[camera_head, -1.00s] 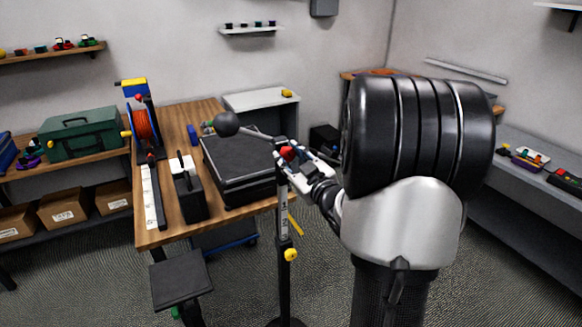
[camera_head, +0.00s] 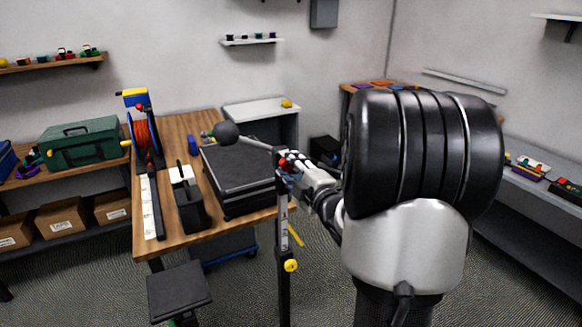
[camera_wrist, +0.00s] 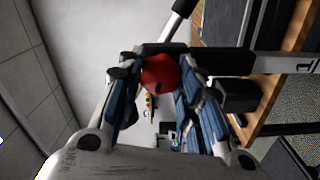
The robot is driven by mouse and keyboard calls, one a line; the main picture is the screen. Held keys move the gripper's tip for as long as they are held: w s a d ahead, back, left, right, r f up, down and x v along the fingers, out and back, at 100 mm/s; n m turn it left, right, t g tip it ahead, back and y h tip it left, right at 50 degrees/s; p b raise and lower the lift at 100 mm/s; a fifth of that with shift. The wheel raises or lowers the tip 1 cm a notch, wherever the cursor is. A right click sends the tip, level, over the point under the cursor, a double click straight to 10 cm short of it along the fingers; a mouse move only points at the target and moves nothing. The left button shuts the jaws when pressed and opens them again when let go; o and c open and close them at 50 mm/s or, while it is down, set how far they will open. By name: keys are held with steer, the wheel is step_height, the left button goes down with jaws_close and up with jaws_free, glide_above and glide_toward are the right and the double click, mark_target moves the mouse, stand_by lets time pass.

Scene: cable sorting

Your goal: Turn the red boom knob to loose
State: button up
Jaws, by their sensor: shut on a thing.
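The red boom knob (camera_wrist: 159,74) sits between the two blue-padded fingers of my gripper (camera_wrist: 157,80) in the wrist view, with a dark mark on its face. In the head view my gripper (camera_head: 290,165) reaches from the right to the top of the stand's upright pole (camera_head: 283,232), and is shut on the knob; only a little red of the knob (camera_head: 282,159) shows. The thin boom (camera_head: 258,141) runs from the pole head up and left to a dark ball (camera_head: 226,132). The finger contacts are partly hidden.
A yellow knob (camera_head: 290,265) is lower on the pole. The wooden bench (camera_head: 222,233) behind holds a black case (camera_head: 238,165), an orange cable reel (camera_head: 145,142) and a black block (camera_head: 190,208). A black stool (camera_head: 180,290) stands at front left.

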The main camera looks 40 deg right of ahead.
steer(key=shift+r+n, duration=0.25)
steer(key=shift+n, duration=1.35)
steer(key=o, duration=1.1)
steer(key=shift+f, duration=0.1)
steer(key=v, duration=0.7)
steer(key=shift+s, duration=0.3)
steer(key=shift+w+a+f, duration=0.1)
